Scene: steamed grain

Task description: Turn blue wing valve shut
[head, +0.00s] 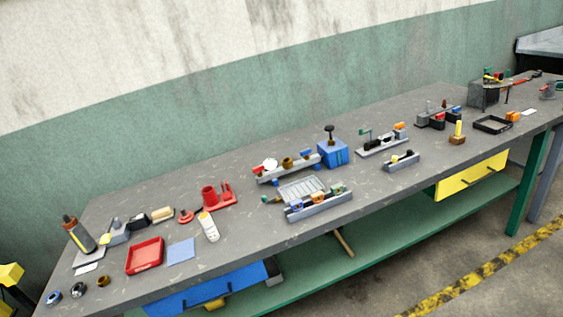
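I cannot single out the blue wing valve with certainty at this size. A grey rail (289,170) in the middle of the bench carries small fittings: a red and white piece, a brown ring and a small blue piece (306,154). Just right of it stands a blue block (333,153) with a black knob on top. A second grey rail (319,205) nearer the front edge has small blue, orange and green parts on it. Whether any of these is a wing valve, and how its handle is turned, is too small to tell. My gripper is not in view.
The grey bench (230,250) runs diagonally, with a wall behind. A red tray (145,256), red holder (211,197), white bottle (208,227) and dark tray (492,125) stand on it. Below are an open blue drawer (215,288) and a yellow drawer (472,174). Floor is clear at lower right.

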